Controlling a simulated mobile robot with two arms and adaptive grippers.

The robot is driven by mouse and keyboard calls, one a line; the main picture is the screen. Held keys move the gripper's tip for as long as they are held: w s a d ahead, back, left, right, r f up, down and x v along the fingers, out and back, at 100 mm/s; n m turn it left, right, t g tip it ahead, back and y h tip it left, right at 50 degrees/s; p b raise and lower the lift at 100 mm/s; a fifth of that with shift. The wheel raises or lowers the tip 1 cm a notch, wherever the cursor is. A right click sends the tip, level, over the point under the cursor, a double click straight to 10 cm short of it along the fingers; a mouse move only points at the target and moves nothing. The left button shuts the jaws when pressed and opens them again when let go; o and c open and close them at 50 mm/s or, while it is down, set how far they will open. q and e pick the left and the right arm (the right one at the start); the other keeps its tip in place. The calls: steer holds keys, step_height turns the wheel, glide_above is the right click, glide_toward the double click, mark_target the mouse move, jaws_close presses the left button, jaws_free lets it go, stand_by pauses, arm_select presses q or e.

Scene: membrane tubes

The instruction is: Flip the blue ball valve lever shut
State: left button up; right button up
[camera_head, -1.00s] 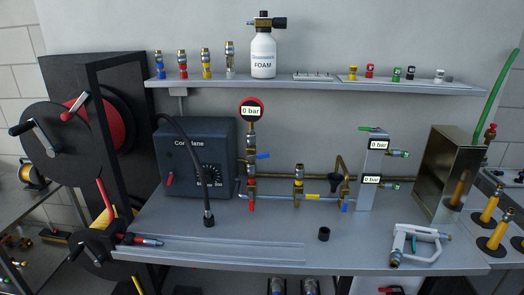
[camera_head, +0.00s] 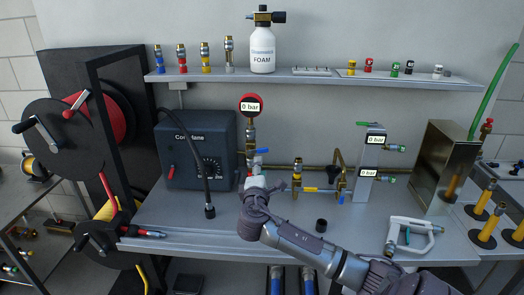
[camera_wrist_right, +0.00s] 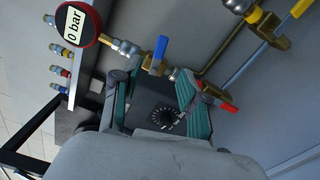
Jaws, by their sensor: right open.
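The blue ball valve lever (camera_head: 262,151) sticks out to the right from the vertical brass pipe below the round red gauge (camera_head: 250,105), which reads 0 bar. In the right wrist view the blue lever (camera_wrist_right: 160,52) stands out sideways from its pipe, just beyond the fingertips. My right gripper (camera_head: 257,172) is in front of the pipe, slightly below the lever, and hides the lower fittings. In the wrist view its teal-padded fingers (camera_wrist_right: 155,84) are spread apart with nothing held between them. I cannot tell contact with the lever. My left gripper is not in view.
A red lever (camera_wrist_right: 228,107) is close to the right finger in the wrist view. The dark control box (camera_head: 195,150) with its hanging black hose is on the left. A brass valve (camera_head: 297,175) stands to the right. The front left worktop is mostly clear.

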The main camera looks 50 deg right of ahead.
mark_target(262, 152)
steer(key=p+x, duration=0.2)
steer(key=x, duration=0.8)
steer(key=shift+w, duration=0.15)
steer(key=shift+f, duration=0.1)
jaws_close()
